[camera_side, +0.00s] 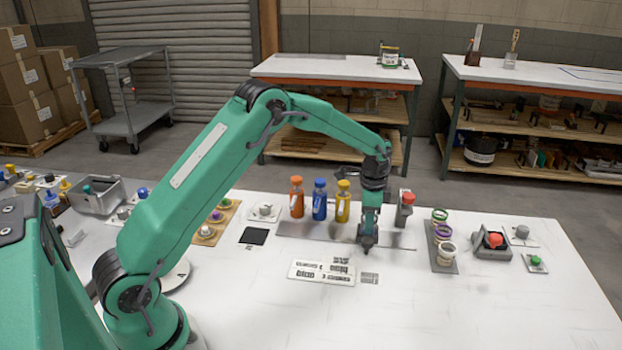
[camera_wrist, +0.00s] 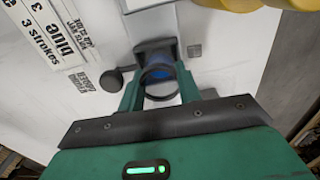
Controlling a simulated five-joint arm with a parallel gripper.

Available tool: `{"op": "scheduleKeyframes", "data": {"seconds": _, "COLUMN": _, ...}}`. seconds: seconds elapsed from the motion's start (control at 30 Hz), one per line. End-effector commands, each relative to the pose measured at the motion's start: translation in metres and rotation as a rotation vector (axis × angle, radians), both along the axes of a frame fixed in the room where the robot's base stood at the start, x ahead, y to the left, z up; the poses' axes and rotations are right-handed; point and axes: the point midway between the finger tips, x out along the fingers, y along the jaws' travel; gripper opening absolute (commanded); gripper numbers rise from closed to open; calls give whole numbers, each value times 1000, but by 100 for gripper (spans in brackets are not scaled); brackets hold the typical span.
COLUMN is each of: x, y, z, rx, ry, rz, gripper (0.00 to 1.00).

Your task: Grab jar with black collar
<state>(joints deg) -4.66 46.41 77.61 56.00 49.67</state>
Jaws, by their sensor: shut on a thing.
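A jar with a black collar (camera_wrist: 160,72) and blue inside it is between the fingers of my gripper (camera_wrist: 160,92) in the wrist view, seen from above. The fingers are shut on it, one on each side. In the side view my gripper (camera_side: 367,240) points straight down over the front edge of the grey metal plate, behind the printed labels. The jar is mostly hidden there by the dark fingers. I cannot tell whether the jar touches the surface.
Orange (camera_side: 297,198), blue (camera_side: 319,201) and yellow (camera_side: 342,203) bottles stand left of my gripper. A red-topped dispenser (camera_side: 405,209) is close on the right. Further right, a grey rack (camera_side: 444,266) holds jars with green, purple and white collars.

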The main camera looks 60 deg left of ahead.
Motion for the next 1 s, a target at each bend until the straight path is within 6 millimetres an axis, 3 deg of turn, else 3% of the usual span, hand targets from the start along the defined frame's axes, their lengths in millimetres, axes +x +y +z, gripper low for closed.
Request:
{"op": "scheduleKeyframes", "data": {"seconds": 0.27, "x": 1, "y": 0, "z": 36, "rx": 0, "ry": -4, "rz": 0, "gripper": 9}}
{"op": "scheduleKeyframes", "data": {"seconds": 0.7, "x": -34, "y": -70, "z": 80, "rx": 0, "ry": -3, "rz": -4, "gripper": 9}}
{"op": "scheduleKeyframes", "data": {"seconds": 1.0, "x": -49, "y": -99, "z": 99, "rx": 0, "ry": -1, "rz": -1, "gripper": 9}}
